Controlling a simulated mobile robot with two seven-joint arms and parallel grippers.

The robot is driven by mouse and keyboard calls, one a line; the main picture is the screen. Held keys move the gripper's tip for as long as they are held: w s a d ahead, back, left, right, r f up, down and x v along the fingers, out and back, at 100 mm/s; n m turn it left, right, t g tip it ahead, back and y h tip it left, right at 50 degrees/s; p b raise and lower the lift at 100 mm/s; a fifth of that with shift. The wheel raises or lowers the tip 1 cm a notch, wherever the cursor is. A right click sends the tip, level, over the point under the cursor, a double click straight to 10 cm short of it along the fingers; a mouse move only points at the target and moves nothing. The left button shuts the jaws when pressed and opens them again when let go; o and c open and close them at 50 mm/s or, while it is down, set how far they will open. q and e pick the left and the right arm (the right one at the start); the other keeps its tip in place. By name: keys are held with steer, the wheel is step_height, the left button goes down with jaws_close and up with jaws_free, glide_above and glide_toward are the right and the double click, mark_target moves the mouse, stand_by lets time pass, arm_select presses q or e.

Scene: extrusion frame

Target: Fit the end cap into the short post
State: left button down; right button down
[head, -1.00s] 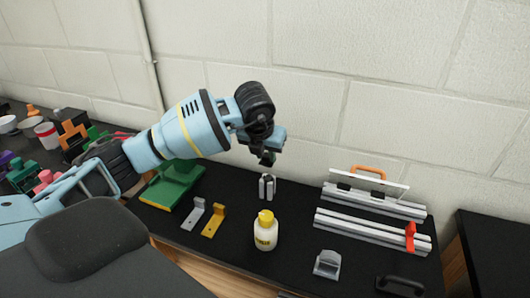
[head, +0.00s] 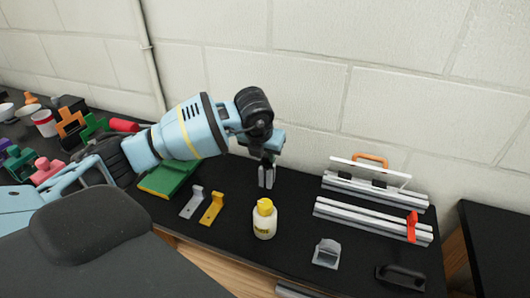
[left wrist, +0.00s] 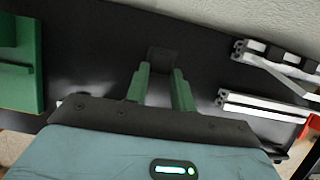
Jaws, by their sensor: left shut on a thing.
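The short post (head: 266,178) is a small silver upright profile on the black table, below my left gripper (head: 268,158). In the left wrist view my left gripper (left wrist: 160,74) has its two green fingers shut on the dark, square end cap (left wrist: 163,58). In the head view the cap is hard to tell from the dark fingertips. The fingertips are right over the post's top; I cannot tell whether the cap touches the post or sits in it. My right gripper is not in view.
A yellow-capped bottle (head: 264,220) stands in front of the post. Yellow (head: 211,209) and grey (head: 191,203) brackets and a green fixture (head: 165,180) are to the left. Silver rails (head: 370,220) lie to the right, with a grey bracket (head: 327,253) in front. The wall is behind.

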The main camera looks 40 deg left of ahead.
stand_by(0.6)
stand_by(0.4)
arm_select(q)
steer(key=shift+f, duration=0.9)
steer(key=c, duration=1.1)
jaws_free()
steer(key=shift+s+r, duration=0.15)
steer(key=shift+r, duration=0.35)
steer(key=v, duration=0.6)
steer(key=shift+s+r, duration=0.25)
steer(key=shift+r, duration=0.1)
